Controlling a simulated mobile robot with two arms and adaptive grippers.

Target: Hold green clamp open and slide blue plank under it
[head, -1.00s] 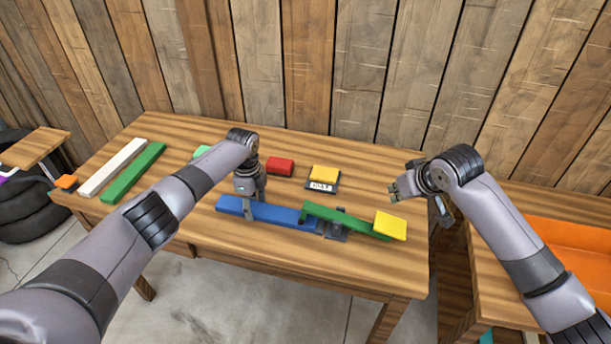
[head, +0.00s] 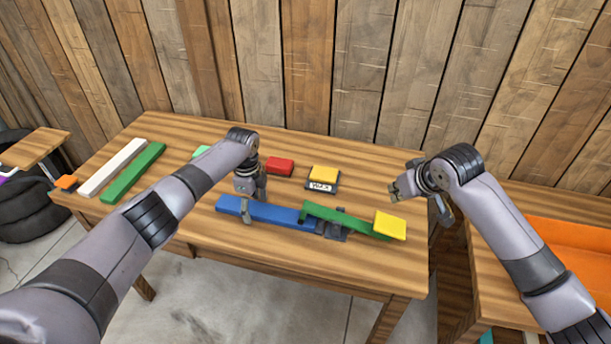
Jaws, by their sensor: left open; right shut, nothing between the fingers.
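The green clamp (head: 345,218) is a long green bar on a dark grey base (head: 331,230), with a yellow pad (head: 390,225) at its right end. The bar tilts down to the right. The blue plank (head: 283,214) lies on the table, its right end at the clamp's left end; whether it is under the jaw is too small to tell. My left gripper (head: 248,212) is open at the plank's left part, with a finger in front of it. My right gripper (head: 396,190) is shut and empty, above the table's right side, behind and apart from the yellow pad.
A yellow block on a dark labelled piece (head: 323,179) and a red block (head: 279,166) lie behind the plank. White (head: 112,167) and green (head: 133,173) planks and an orange block (head: 66,182) lie at the left. An orange tray (head: 575,252) is at the right. The table front is clear.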

